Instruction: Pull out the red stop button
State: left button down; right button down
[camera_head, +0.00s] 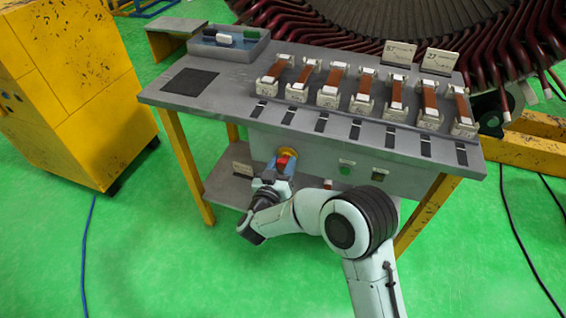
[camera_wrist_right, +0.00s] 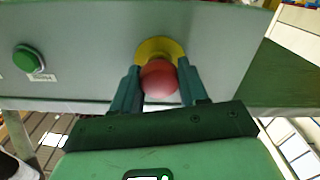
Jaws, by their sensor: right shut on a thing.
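The red stop button (camera_head: 284,161) sits on a yellow round base on the front panel of the grey table. It also shows in the right wrist view (camera_wrist_right: 159,78), a red knob in front of its yellow ring (camera_wrist_right: 160,50). My right gripper (camera_head: 279,170) is at the button, with its two fingers on either side of the red knob, shut on it. The fingers also show in the right wrist view (camera_wrist_right: 159,86), left and right of the knob. My left gripper is not in view.
A green button (camera_wrist_right: 28,59) is on the same panel, and a dark one (camera_head: 380,173) is farther right. The tabletop (camera_head: 225,105) holds several copper-coloured coil pieces on stands and a tray (camera_head: 262,50). A yellow cabinet (camera_head: 70,90) stands left. Green floor is open in front.

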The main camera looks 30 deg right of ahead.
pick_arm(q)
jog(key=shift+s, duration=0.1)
pick_arm(e)
jog(key=c, duration=0.6)
grip_release()
jog(key=shift+a+r, duration=0.1)
jog(key=shift+a, duration=0.05)
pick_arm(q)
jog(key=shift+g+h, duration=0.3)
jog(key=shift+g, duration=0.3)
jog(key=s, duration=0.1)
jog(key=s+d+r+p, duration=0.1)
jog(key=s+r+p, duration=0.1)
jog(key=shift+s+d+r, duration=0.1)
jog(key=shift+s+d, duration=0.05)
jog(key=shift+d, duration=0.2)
pick_arm(e)
jog(key=v, duration=1.3)
jog(key=shift+s, duration=0.2)
